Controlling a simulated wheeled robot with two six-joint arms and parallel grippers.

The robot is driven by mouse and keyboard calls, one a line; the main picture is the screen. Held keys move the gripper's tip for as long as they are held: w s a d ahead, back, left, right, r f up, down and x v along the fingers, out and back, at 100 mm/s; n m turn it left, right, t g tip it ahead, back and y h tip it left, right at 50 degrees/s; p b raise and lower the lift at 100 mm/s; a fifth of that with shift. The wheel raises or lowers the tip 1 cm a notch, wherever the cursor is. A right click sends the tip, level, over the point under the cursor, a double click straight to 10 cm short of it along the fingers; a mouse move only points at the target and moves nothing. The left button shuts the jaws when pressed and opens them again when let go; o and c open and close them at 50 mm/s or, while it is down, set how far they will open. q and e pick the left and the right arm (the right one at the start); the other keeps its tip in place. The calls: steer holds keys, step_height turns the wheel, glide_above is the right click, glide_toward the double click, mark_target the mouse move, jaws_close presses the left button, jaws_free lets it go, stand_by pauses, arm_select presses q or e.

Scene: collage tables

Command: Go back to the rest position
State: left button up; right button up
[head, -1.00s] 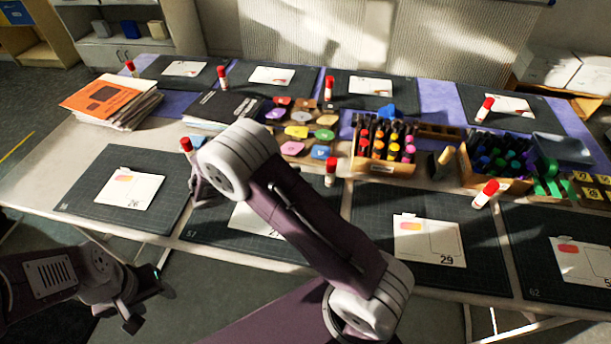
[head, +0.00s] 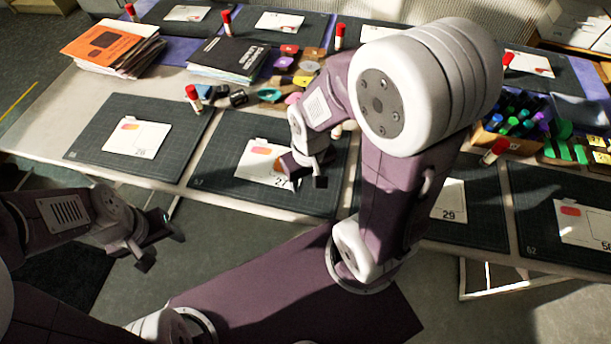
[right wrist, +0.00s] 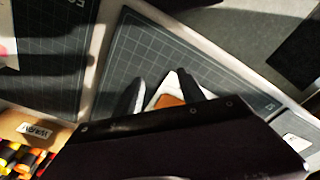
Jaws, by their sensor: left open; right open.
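My right gripper (head: 306,182) is open over the cutting mat (head: 222,165) that bears the card numbered 27 (head: 262,166). Its fingers cover part of that card in the head view. In the right wrist view, the two dark fingers (right wrist: 162,92) stand apart, with the white card and its orange patch (right wrist: 170,101) between and beyond them. Nothing is held. My left gripper (head: 158,242) is open and empty over the floor, in front of the table's near edge. My right arm hides much of the middle of the table.
A red-capped glue stick (head: 194,98) stands beside the mat with card 26 (head: 137,137). Another (head: 494,151) is near card 29 (head: 449,201). A pen box (head: 490,139) stands at right. Orange books (head: 110,46) and black folders (head: 229,57) lie at the back left.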

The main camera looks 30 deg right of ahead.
steer(key=shift+m, duration=0.3)
steer(key=shift+r, duration=0.15)
step_height(320, 180, up, 9)
steer(key=p, duration=0.9)
